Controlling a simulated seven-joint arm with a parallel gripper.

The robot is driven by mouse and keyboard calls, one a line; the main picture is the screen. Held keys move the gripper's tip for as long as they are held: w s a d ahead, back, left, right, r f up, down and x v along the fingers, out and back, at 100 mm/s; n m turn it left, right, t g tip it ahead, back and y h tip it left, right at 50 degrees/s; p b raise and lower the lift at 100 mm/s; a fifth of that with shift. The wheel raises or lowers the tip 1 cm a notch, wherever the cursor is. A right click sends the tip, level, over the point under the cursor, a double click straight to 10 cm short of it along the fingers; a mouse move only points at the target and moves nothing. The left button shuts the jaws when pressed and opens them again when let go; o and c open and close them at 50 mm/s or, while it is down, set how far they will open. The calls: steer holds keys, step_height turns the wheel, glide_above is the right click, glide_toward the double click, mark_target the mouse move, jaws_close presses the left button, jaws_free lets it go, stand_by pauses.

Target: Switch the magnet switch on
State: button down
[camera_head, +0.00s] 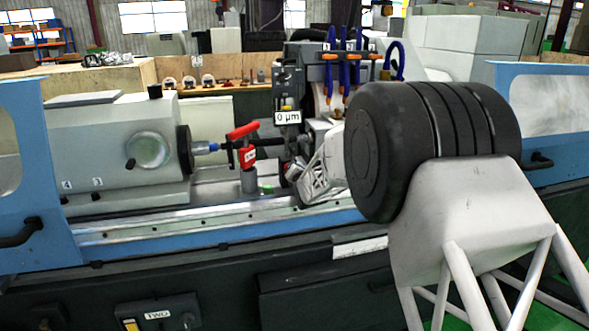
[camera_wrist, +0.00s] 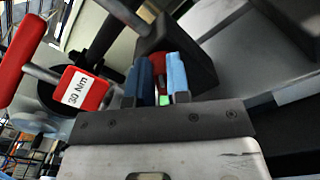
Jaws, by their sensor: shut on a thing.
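The magnet switch appears as a small red part (camera_wrist: 157,62) on a dark block (camera_wrist: 190,45) in the wrist view. My gripper (camera_wrist: 160,78) has its two blue fingers on either side of this red part and is shut on it; the fingers hide much of it. A small green patch shows low between the fingers. In the camera_head view my gripper (camera_head: 292,172) is at the machine's middle, below the 0 µm display (camera_head: 287,117). The switch's turned position cannot be told.
A red-handled tool (camera_head: 245,150), labelled 30 Nm in the wrist view (camera_wrist: 78,88), stands close on the left of my gripper. The grey workhead (camera_head: 110,150) is farther left. The machine's front ledge (camera_head: 200,222) is clear.

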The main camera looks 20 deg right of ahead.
stand_by(0.4)
steer(key=c, duration=1.1)
jaws_free()
steer(key=shift+s, duration=0.1)
steer(key=shift+s+d, duration=0.1)
steer(key=shift+s, duration=3.7)
